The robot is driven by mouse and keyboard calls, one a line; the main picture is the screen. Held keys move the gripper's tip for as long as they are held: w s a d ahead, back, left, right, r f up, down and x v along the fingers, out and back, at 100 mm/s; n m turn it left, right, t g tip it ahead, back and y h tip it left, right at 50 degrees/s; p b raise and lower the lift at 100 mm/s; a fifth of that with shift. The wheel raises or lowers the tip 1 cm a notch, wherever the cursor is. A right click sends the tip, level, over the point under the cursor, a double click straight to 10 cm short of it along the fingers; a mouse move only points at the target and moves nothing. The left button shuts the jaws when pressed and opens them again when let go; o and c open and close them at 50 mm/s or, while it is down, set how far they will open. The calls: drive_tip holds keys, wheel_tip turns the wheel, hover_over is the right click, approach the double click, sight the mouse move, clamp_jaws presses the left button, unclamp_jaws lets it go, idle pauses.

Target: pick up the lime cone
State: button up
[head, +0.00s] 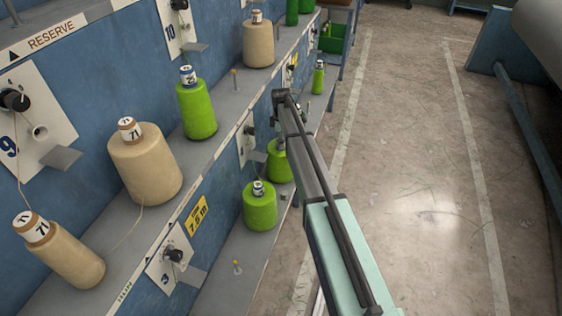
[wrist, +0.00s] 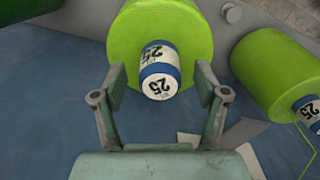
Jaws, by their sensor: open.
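In the wrist view a lime cone (wrist: 135,30) fills the top middle, its white and blue tip marked 25 (wrist: 160,72) facing me. My gripper (wrist: 160,84) is open, with one finger on each side of that tip. I cannot tell whether the fingers touch the cone. A second lime cone (wrist: 270,62) is at the right with a loose lime thread. In the head view lime cones stand on the upper shelf (head: 198,112) and lower shelf (head: 260,210), one of them (head: 279,165) beside my arm. My gripper is mostly hidden there behind the arm.
Tan cones (head: 145,165) stand on the upper shelf, one (head: 65,255) tilted at the left. Bare pegs (head: 236,267) stick up from the shelves. A green bin (head: 333,38) is at the back. The floor (head: 420,150) to the right is clear.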

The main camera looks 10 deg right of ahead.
clamp_jaws()
drive_tip(key=shift+r, duration=0.1)
